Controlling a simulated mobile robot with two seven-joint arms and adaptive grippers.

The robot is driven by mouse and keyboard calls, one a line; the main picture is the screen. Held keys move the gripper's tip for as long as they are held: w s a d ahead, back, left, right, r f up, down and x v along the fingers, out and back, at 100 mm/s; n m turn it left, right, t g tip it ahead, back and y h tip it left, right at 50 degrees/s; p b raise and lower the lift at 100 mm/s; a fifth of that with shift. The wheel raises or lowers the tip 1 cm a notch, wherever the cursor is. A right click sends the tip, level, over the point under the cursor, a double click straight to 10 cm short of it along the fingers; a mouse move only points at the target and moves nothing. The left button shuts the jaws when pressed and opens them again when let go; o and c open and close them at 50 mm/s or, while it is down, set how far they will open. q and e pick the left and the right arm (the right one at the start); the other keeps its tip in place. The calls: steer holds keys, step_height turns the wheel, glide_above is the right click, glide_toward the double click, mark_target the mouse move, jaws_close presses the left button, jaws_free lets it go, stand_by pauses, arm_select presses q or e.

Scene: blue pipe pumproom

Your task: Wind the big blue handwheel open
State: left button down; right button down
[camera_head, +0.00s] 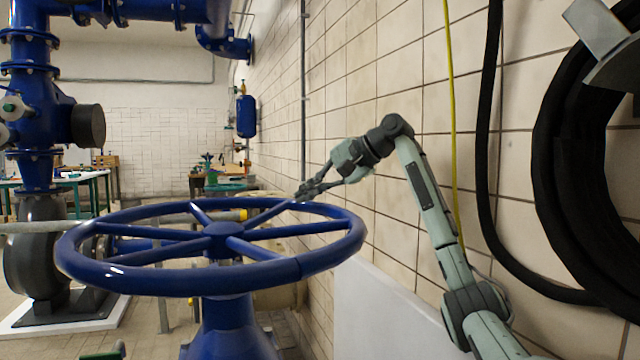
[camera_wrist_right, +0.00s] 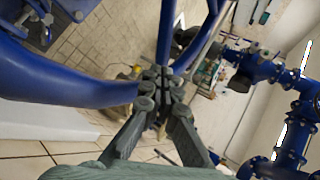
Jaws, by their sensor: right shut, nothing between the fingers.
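The big blue handwheel (camera_head: 130,281) lies nearly level on its blue valve body (camera_head: 232,330) in the head view, with several spokes meeting at a central hub. My right gripper (camera_head: 301,194) is at the wheel's far right side, its fingertips by the outer end of a spoke, close to the rim. It is shut and empty. In the right wrist view, the fingertips (camera_wrist_right: 165,82) are together, beside the blue rim (camera_wrist_right: 60,78) and in front of a spoke (camera_wrist_right: 167,35). I cannot tell whether they touch the wheel. My left gripper is not in view.
A tiled wall (camera_head: 400,60) runs close along the right, behind my right arm. A black hose coil (camera_head: 560,170) and a yellow cable (camera_head: 450,90) hang there. Blue pipework with a grey pump (camera_head: 38,240) stands at left. A green table (camera_head: 222,186) is farther back.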

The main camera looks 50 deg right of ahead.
mark_target(284, 207)
steer(key=x, duration=0.3)
steer(key=shift+w+f, duration=0.1)
steer(key=shift+w, duration=0.1)
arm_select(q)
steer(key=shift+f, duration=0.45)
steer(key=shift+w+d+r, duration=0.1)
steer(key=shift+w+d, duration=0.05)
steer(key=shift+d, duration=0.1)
arm_select(e)
steer(key=shift+w, duration=0.1)
